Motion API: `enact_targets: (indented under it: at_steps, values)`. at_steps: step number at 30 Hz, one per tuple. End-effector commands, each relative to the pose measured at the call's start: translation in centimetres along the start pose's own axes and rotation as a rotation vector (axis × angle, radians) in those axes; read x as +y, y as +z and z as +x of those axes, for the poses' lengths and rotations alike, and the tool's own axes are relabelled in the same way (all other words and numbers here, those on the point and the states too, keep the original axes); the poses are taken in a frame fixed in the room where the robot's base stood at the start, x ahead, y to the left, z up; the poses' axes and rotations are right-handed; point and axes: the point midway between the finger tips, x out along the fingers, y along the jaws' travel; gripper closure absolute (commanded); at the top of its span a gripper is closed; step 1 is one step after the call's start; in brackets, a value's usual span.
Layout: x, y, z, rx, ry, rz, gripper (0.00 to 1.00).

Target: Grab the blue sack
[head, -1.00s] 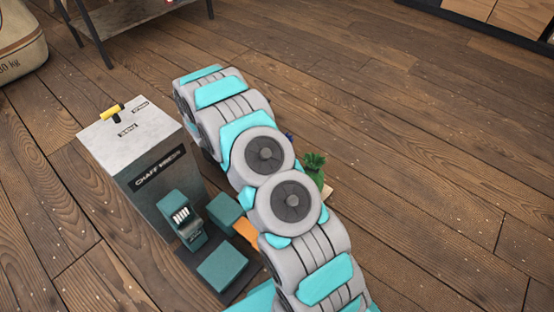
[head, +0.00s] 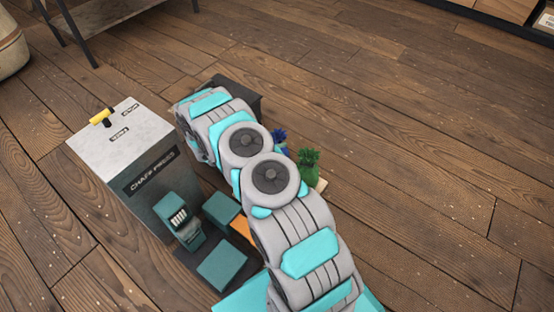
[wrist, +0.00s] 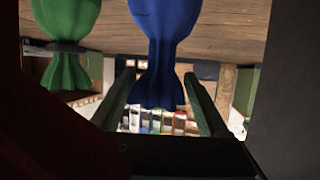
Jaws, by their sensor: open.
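The blue sack (wrist: 165,48) fills the upper middle of the wrist view, its flared, gathered end pointing down the picture. My gripper (wrist: 158,82) is open. Its two fingers stand to the left and right of the blue sack's flared end, with a gap on each side. In the head view only a small blue tip of the sack (head: 281,141) shows behind my arm. My gripper's fingers are hidden there.
A green sack (wrist: 66,40) is left of the blue one; it also shows in the head view (head: 309,165). The grey chaff press (head: 122,135) stands left of my arm. Wooden floor at the right is clear.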

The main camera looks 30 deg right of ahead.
Motion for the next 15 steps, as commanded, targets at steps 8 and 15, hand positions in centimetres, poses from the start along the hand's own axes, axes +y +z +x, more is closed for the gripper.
enact_targets:
  at_steps: [8, 15]
  values:
    - [0.0, -0.1, 3.4, 0.0, 0.001, 0.003, 0.21]
    - [-0.1, -0.1, 3.9, -0.001, 0.0, 0.003, 0.21]
